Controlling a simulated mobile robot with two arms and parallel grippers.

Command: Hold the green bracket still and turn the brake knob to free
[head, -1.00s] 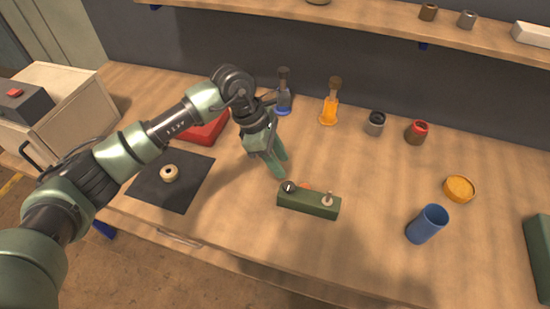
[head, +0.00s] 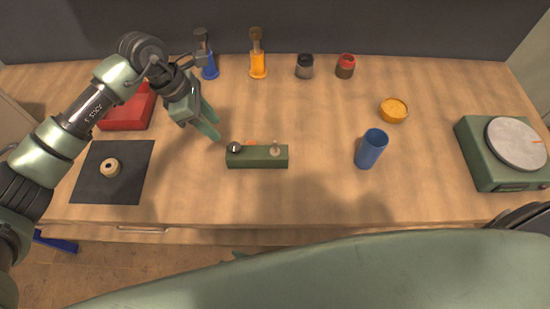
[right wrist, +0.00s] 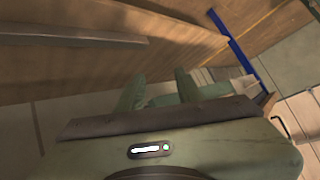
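The green bracket (head: 257,158) lies on the wooden bench in the head view. A dark round knob (head: 235,147) with a pale mark sits at its left end, and a small metal post (head: 275,149) stands at its right end. A bit of orange shows between them. I cannot read the knob's setting. My left gripper (head: 216,126) is open and empty, just left of and behind the bracket, apart from it. My right gripper (right wrist: 158,84) is open and empty in the right wrist view, low by the bench front, away from the bracket. My right arm hides most of it in the head view.
A blue cup (head: 371,149) stands right of the bracket, with a yellow dish (head: 393,110) behind. A green device with a round plate (head: 490,150) is far right. A dark mat (head: 130,185) with a ring (head: 109,167) lies left. Bench around the bracket is clear.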

